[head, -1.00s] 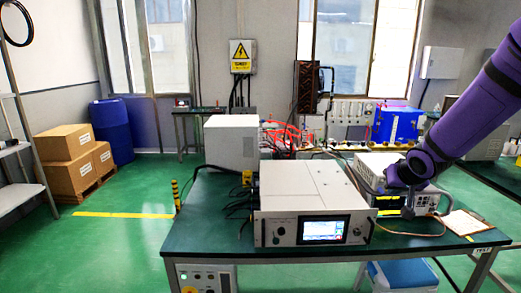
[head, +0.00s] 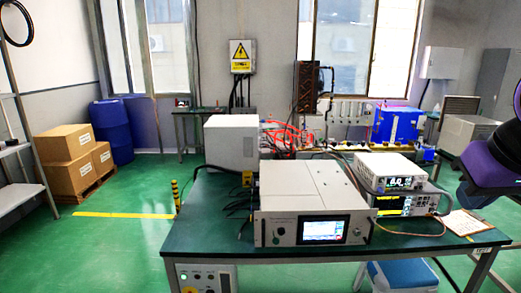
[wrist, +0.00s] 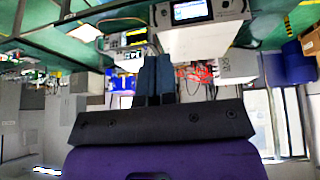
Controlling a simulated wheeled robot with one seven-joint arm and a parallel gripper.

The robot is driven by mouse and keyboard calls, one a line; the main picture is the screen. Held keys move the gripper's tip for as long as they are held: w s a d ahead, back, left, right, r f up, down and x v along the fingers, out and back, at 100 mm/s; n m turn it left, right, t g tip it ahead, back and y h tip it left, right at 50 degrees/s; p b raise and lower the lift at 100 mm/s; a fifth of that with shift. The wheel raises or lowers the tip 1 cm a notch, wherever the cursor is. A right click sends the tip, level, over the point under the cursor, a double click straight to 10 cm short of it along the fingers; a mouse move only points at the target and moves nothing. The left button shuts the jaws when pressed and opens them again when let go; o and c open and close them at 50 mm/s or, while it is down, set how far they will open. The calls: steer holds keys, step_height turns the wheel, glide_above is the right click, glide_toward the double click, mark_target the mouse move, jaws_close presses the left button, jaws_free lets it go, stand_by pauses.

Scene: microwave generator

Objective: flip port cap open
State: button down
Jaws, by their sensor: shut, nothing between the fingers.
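The microwave generator (head: 312,200) is a white box with a lit screen on the green table. Its front panel has small round fittings near the left and right ends. The port cap is too small to make out, and I cannot tell its state. The generator also shows upside down at the top of the wrist view (wrist: 203,40). My gripper (wrist: 155,62) shows in the wrist view with its dark fingers together and empty, apart from the generator.
Two stacked instruments (head: 393,185) stand right of the generator, with a cable in front. A clipboard (head: 462,222) lies at the table's right end. A white cabinet (head: 231,142) and black cables are at the left. The table (head: 210,235) has a bare front-left area.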

steer(key=s, duration=0.1)
steer(key=s+a, duration=0.1)
steer(key=s, duration=0.1)
steer(key=shift+s+y, duration=0.15)
steer(key=shift+y, duration=0.15)
steer(key=c, duration=1.6)
jaws_free()
steer(key=shift+s+n, duration=0.3)
steer(key=shift+s, duration=0.05)
steer(key=o, duration=0.5)
steer(key=shift+c, duration=0.2)
steer(key=w+d+f+n+g+h, duration=0.25)
steer(key=w+f, duration=0.25)
steer(key=w, duration=0.3)
steer(key=w+d+f+n+g+h, duration=0.1)
steer(key=w+f+n+g+h, duration=0.15)
steer(key=w+f+h, duration=0.4)
steer(key=w+a+f+n+t+h, duration=0.2)
steer(key=w+f+n, duration=0.2)
steer(key=w, duration=0.3)
steer(key=w+a+f+n+t+h, duration=0.1)
steer(key=w+a+f+n, duration=0.3)
steer(key=w, duration=0.3)
steer(key=n+t+y, duration=1.2)
steer(key=n+t, duration=0.2)
steer(key=n, duration=1.1)
glide_toward(276, 243)
steer(key=w, duration=0.8)
steer(key=shift+w, duration=0.3)
